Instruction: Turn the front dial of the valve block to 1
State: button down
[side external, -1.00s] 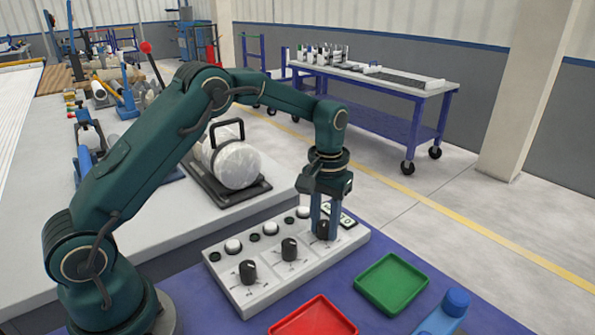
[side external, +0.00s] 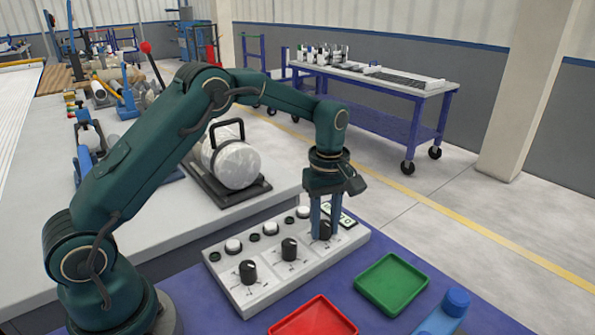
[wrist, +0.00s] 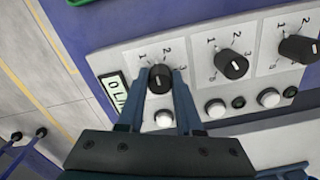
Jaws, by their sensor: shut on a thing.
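The valve block (side external: 265,290) is a light grey panel with three black dials in a row. My gripper (side external: 323,236) points down at the dial at the far right end, beside a small display (side external: 348,219). In the wrist view, my gripper (wrist: 158,76) has its two blue fingers on either side of that black dial (wrist: 160,80), shut on it. The numbers 1, 2 and 3 show around this dial. I cannot read its pointer for certain. The middle dial (side external: 289,249) and the left dial (side external: 248,271) are free.
White buttons (side external: 233,245) and small dark green ones line the block behind the dials. A green tray (side external: 391,283) and a red tray (side external: 314,318) lie in front on the blue surface, with a blue object (side external: 448,308) at the right. A clamped pipe (side external: 236,164) stands behind.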

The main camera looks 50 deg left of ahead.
aim_at(325, 223)
jog(key=n, duration=0.5)
jog(key=shift+n, duration=0.4)
dwell(0.4)
jog(key=c, duration=0.6)
grip_release()
jog(key=shift+r, duration=0.1)
jog(key=shift+r, duration=2.55)
